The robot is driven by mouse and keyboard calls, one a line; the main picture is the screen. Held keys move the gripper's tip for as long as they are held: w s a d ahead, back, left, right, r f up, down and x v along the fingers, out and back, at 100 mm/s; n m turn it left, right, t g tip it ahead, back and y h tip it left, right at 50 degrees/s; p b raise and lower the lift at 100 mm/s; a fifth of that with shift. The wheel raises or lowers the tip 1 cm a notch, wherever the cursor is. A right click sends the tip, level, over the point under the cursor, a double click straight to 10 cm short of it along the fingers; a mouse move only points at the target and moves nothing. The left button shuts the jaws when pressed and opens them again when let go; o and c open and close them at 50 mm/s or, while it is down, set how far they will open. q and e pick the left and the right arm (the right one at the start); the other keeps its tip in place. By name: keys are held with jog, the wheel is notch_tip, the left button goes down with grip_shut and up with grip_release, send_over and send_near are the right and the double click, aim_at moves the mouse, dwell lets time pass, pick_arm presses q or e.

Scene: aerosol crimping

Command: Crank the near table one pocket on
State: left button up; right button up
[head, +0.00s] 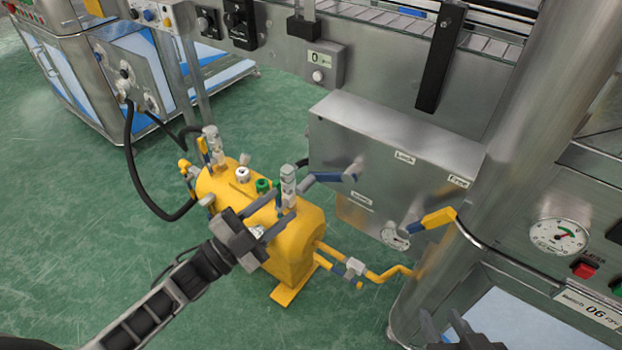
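My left gripper (272,217) reaches in from the lower left, in front of the yellow tank; its two fingers look apart, with nothing seen between them. A steel box (385,150) with small labels is on the machine's side. A lever with a blue-grey grip (328,177) sticks out from its left face, beyond my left gripper and apart from it. A yellow lever with a blue end (433,219) is at the box's lower right. My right gripper (448,328) shows only in part at the bottom edge, its dark fingers apart. I cannot make out the near table or its pockets.
The yellow tank (310,232) with valves and hoses stands on the green floor. A thick steel column (500,165) rises at the right. A gauge (558,237) and a red button (585,269) are on the right panel.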

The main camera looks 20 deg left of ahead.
aim_at(313, 179)
pick_arm(q)
jog(key=x, duration=0.9)
jog(key=shift+f, duration=0.1)
grip_shut()
